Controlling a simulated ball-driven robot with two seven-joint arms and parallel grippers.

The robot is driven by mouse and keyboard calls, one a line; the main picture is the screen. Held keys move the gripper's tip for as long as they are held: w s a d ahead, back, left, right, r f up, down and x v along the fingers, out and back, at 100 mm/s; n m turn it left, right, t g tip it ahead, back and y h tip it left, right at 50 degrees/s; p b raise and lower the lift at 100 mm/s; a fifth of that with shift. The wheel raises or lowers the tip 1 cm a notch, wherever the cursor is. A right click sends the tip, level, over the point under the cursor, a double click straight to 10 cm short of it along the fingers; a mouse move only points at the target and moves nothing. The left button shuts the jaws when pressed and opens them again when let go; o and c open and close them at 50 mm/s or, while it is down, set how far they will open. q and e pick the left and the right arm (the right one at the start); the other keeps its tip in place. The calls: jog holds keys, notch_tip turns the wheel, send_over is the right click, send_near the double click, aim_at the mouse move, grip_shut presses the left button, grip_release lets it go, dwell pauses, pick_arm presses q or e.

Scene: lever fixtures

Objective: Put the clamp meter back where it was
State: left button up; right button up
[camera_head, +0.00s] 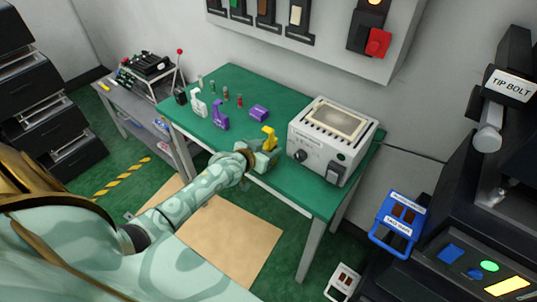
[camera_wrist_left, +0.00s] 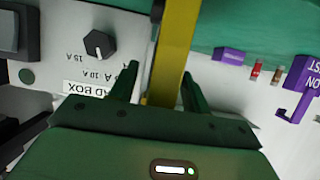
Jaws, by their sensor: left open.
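A yellow upright tool (camera_head: 269,138), which may be the clamp meter, stands at the green bench's front, left of the load box. In the left wrist view the yellow tool (camera_wrist_left: 176,45) rises between the two fingers of my left gripper (camera_wrist_left: 160,88). This gripper (camera_head: 262,156) is open around it; its hand hides the tool's lower part in the head view. A white stand-like piece (camera_head: 198,103) and a purple one (camera_head: 220,115) of similar size stand further left on the bench. My right gripper is not in view.
The load box (camera_head: 318,150), with a knob, stands close right of my left gripper. Small coloured pieces (camera_head: 239,101) and a purple block (camera_head: 259,113) lie behind on the green bench (camera_head: 275,88). A wall panel (camera_head: 330,38) hangs above.

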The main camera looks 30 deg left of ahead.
pick_arm(q)
grip_shut()
jog(key=shift+r, duration=0.15)
